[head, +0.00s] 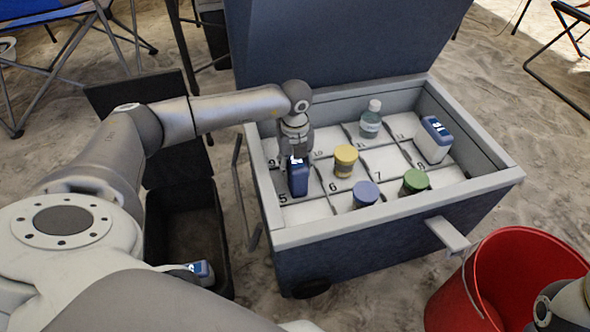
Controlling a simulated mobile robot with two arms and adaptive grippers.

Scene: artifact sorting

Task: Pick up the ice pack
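A dark blue ice pack (298,181) with a small white label stands upright in the compartment marked 5, at the front left of the open cooler (395,223). My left gripper (297,157) points down right over its top; whether the fingers are closed on it I cannot tell. A white pack with a blue label (435,141) stands at the cooler's right back. Another blue-and-white pack (201,270) shows in the black box at lower left, partly hidden by my arm. My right gripper is out of view; only part of that arm shows at lower right.
Yellow-lidded (345,160), blue-lidded (366,194) and green-lidded (415,182) jars and a clear bottle (371,119) stand in numbered compartments. The black box (188,235) is left of the cooler. A red bucket (475,285) is at lower right. The raised lid (340,40) blocks the back.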

